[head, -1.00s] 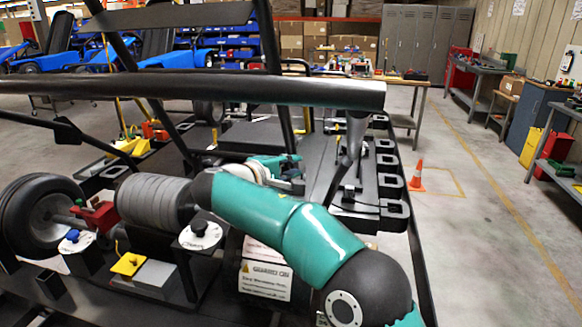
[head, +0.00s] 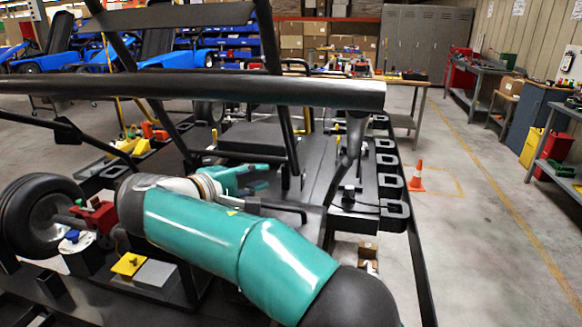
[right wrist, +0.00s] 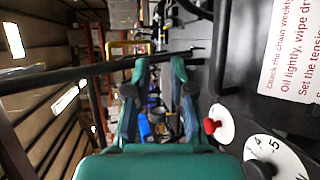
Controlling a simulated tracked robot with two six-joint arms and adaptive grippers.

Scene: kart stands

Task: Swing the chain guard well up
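My right gripper (head: 262,178) reaches over the kart stand with its teal fingers apart. In the right wrist view the fingers (right wrist: 158,75) are open with nothing held between them. A dark bent bar (head: 275,206) lies just below and beside the gripper in the head view; I cannot tell whether it belongs to the chain guard. A white label about the chain (right wrist: 293,50) shows on a dark panel at the right of the wrist view. I cannot make out the chain guard for certain; my right arm covers much of the stand. My left gripper is not in view.
A thick black tube (head: 200,88) crosses above the arm. A wheel (head: 38,215), a red block (head: 97,216) and a yellow piece (head: 128,264) sit at the left. In the wrist view a red knob (right wrist: 209,126) and a numbered dial (right wrist: 272,158) are close to the gripper.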

